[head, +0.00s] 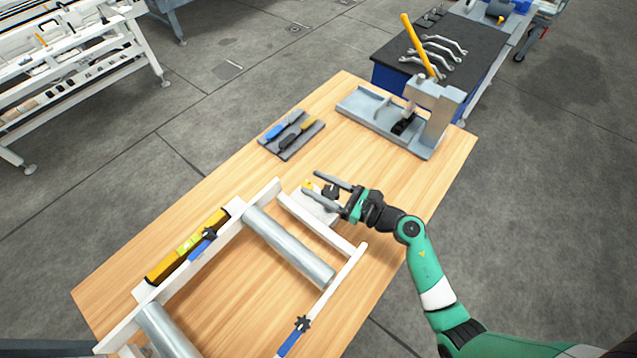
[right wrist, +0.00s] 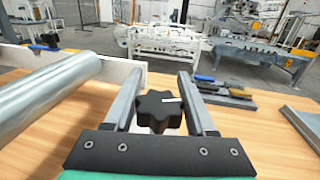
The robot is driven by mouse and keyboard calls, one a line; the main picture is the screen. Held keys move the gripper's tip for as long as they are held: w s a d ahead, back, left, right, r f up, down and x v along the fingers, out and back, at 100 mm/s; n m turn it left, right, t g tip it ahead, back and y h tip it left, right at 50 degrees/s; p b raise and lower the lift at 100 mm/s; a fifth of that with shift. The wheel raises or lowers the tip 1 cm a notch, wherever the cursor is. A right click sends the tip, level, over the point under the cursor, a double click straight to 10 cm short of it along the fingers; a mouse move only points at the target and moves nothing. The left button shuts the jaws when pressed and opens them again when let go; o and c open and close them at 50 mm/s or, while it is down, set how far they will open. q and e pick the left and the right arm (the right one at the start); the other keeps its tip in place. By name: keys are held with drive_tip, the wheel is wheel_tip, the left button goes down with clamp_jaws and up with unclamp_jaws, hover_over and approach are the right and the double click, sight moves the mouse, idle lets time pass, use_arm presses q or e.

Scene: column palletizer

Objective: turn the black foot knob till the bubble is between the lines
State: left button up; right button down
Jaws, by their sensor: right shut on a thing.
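The black foot knob (right wrist: 160,112) is star-shaped with a white mark on top, and sits between the fingers of my right gripper (right wrist: 158,100). In the head view the right gripper (head: 322,186) is shut on this knob (head: 330,191) at the far corner of the white roller frame (head: 316,229). A yellow spirit level (head: 187,246) lies along the frame's left rail. Its green vial (head: 190,243) is too small for me to tell where the bubble stands against the lines. My left gripper is not in view.
A grey tray of tools (head: 291,134) and a grey fixture with a yellow lever (head: 418,45) stand farther back on the wooden table (head: 345,95).

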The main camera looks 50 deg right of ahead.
drive_tip(key=shift+c, duration=1.1)
unclamp_jaws()
drive_tip(key=v, duration=1.1)
drive_tip(key=shift+s+p, duration=0.3)
drive_tip(key=shift+p, duration=0.05)
idle(0.6)
